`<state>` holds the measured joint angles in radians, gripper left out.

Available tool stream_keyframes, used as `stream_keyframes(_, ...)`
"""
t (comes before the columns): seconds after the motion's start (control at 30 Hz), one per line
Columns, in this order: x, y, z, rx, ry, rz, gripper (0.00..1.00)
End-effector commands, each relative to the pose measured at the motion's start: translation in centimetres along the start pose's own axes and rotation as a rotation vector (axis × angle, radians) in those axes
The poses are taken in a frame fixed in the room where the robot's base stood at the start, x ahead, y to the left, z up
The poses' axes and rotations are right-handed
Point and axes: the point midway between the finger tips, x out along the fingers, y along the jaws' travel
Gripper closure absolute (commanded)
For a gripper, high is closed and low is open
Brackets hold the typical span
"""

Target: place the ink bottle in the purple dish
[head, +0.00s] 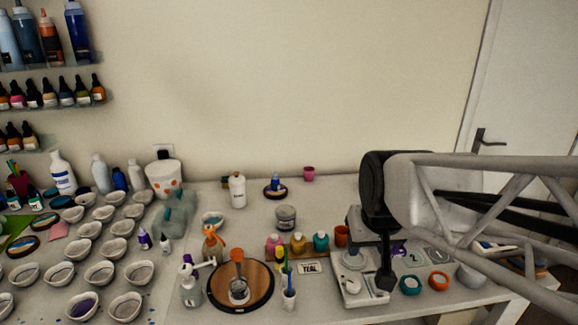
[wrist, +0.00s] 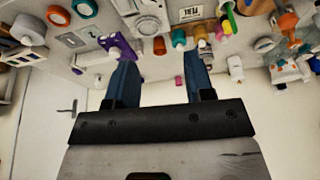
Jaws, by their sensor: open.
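A white-rimmed dish with purple inside (head: 83,305) sits at the front left, among several white dishes. My gripper (head: 386,282) is far to the right of both, above the right part of the table. In the wrist view my gripper (wrist: 160,68) shows two blue fingers apart, with nothing held between them. A purple object (wrist: 118,46) shows close to the left finger.
Pink, orange and teal bottles (head: 297,243) stand mid-table near a TEAL card (head: 309,268). Teal and orange rings (head: 439,281) lie by the right edge. The back centre has free room.

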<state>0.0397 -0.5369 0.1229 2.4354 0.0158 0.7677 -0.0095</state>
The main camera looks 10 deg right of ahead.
Motion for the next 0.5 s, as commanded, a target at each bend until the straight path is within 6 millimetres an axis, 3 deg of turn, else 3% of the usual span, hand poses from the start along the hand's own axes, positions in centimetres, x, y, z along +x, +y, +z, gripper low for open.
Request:
stream_keyframes(0.1,-1.1,-0.4,3.8,-0.011,-0.05,0.004,0.52)
stream_keyframes(0.2,-1.5,-0.5,6.1,-0.017,-0.086,0.007,0.52)
stream_keyframes(0.33,-1.9,-0.6,7.8,-0.02,-0.111,0.01,0.52)
stream_keyframes(0.5,-2.0,-0.6,8.4,-0.021,-0.122,0.011,0.52)
